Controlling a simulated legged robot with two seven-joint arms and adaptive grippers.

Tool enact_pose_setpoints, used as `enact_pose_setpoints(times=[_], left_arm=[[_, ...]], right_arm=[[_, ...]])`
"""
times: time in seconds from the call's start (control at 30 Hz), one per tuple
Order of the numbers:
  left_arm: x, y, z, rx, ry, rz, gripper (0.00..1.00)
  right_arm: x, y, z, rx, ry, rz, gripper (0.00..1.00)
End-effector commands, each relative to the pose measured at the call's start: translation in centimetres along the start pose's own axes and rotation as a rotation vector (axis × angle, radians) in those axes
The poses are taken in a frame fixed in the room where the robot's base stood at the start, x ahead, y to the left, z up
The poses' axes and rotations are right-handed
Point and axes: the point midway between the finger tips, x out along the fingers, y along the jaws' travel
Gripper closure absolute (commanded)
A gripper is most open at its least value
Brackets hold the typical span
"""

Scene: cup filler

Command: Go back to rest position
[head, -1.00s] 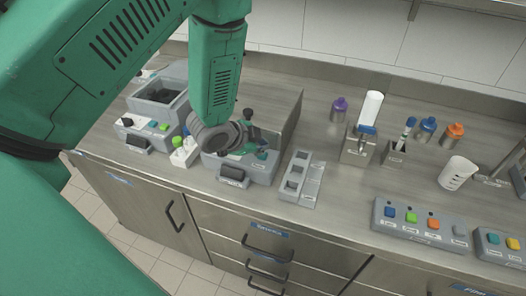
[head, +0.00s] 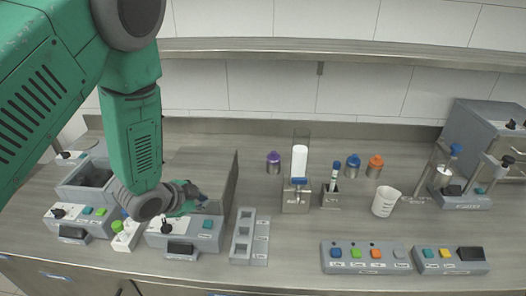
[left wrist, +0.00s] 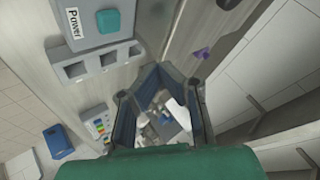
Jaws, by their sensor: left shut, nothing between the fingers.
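My left arm comes in from the left in the head view, bent downward at the wrist. My left gripper (head: 192,198) is low over the back of a grey control box (head: 170,238) with a dark knob and teal button; I cannot tell whether it touches the box. In the left wrist view its dark fingers (left wrist: 162,78) meet at the tips, with nothing held between them. A box face with a teal button and a "Power" label (left wrist: 73,17) shows beside the fingers. My right gripper is in neither view.
A thin upright panel (head: 229,185) stands right beside the left gripper. A grey slotted holder (head: 241,246), a dispenser (head: 297,197), small bottles (head: 353,167), a white beaker (head: 385,202) and button panels (head: 365,256) stand to the right. A shelf (head: 330,46) runs above the counter.

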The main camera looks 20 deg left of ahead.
Motion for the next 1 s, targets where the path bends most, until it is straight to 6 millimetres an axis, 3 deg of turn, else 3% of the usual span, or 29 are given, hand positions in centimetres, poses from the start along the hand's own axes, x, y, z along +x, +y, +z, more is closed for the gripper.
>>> enact_pose_setpoints(times=[0.17, 0.27, 0.33, 0.5, 0.8, 1.0], left_arm=[[0.0, 1.8, 1.4, -0.059, -0.036, 0.026, 1.00], [-0.4, 5.8, 4.1, -0.192, -0.119, 0.077, 1.00], [-1.1, 9.7, 6.8, -0.323, -0.211, 0.122, 1.00], [-4.8, 18.8, 12.2, -0.627, -0.454, 0.199, 1.00], [-12.2, 29.5, 17.3, -0.974, -0.819, 0.239, 1.00], [-7.6, 31.4, 19.2, -0.938, -0.786, 0.236, 1.00]], right_arm=[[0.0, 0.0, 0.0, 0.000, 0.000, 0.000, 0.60], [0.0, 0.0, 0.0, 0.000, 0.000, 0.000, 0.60], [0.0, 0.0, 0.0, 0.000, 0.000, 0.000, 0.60], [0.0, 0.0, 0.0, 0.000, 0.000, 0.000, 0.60], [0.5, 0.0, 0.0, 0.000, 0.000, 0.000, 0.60], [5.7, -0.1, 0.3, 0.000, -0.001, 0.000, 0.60]])
